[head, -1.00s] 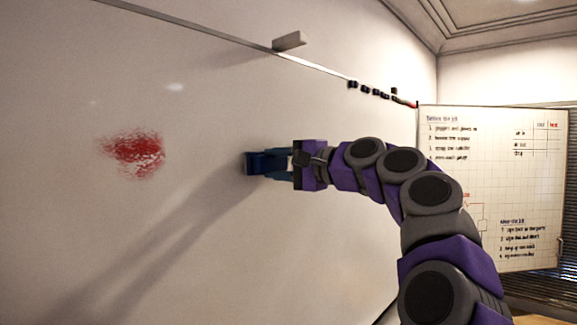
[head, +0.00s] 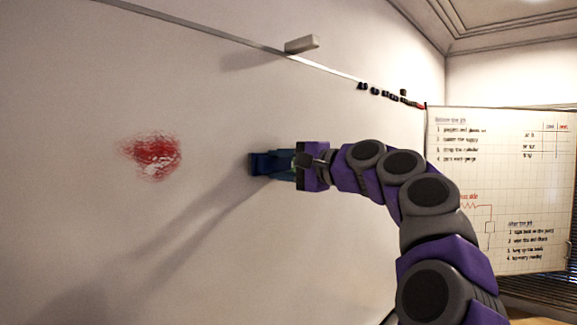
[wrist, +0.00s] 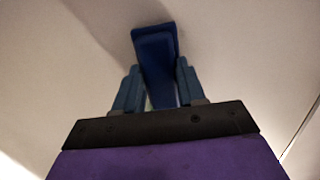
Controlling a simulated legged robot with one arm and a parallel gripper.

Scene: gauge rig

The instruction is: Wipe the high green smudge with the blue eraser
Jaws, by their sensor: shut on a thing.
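The blue eraser (head: 262,164) is held out against or very close to the white board; I cannot tell whether it touches. My gripper (head: 290,166) is shut on it. In the wrist view the eraser (wrist: 157,58) stands up between the two blue fingers (wrist: 156,88), slightly tilted. No green smudge shows in any view; the eraser and arm may hide part of the board. A red smudge (head: 153,155) is on the board, left of the eraser and apart from it.
A ledge runs along the board's upper edge, with a grey block (head: 302,44) and several small dark items (head: 385,92) on it. A second board (head: 498,185) with writing and a grid stands at the right. The board around the red smudge is bare.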

